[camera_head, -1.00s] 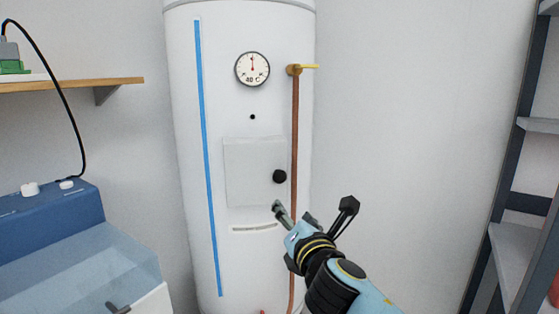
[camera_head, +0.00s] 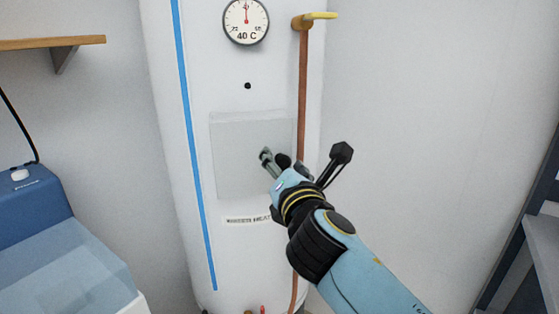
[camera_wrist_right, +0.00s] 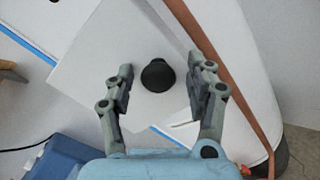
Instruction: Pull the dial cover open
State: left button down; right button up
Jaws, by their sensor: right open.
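The dial cover (camera_head: 235,150) is a pale square panel on the front of the white water heater, and it looks closed. Its round black knob (camera_head: 283,160) is partly hidden behind my right gripper (camera_head: 282,163) in the head view. In the right wrist view the knob (camera_wrist_right: 158,75) stands between the two fingers of my right gripper (camera_wrist_right: 160,88), slightly beyond the fingertips. The fingers are open, with a gap on each side of the knob. The cover (camera_wrist_right: 110,50) fills the area behind it. My left gripper is not in view.
A copper pipe (camera_head: 303,100) with a yellow handle (camera_head: 320,15) runs down close to the right of the cover. A round gauge (camera_head: 246,20) is above. A blue machine (camera_head: 35,215) and a wooden shelf (camera_head: 60,42) are at left, dark-framed shelving (camera_head: 525,250) at right.

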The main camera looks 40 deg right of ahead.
jog(key=shift+s+a+r, duration=0.1)
jog(key=shift+c, duration=0.4)
grip_shut()
